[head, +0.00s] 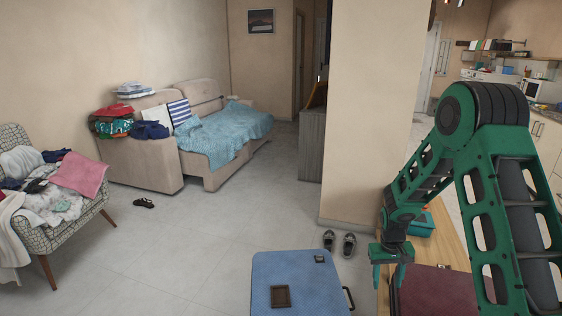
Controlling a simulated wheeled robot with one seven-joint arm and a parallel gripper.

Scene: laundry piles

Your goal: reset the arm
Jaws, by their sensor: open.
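My green arm comes in from the right of the head view and bends down at its elbow. My gripper (390,273) hangs at the arm's end with its fingers pointing down. It is open, and I see nothing between its fingers. It is near the left edge of a wooden table (452,243), beside a dark red case (440,291). The arm hides part of the table and the kitchen behind it.
A blue suitcase (298,270) is left of the gripper. Shoes (339,243) stand by the pillar (372,120). A sofa (150,160) and a patterned armchair (75,226) hold laundry. The floor (190,235) between them is mostly clear.

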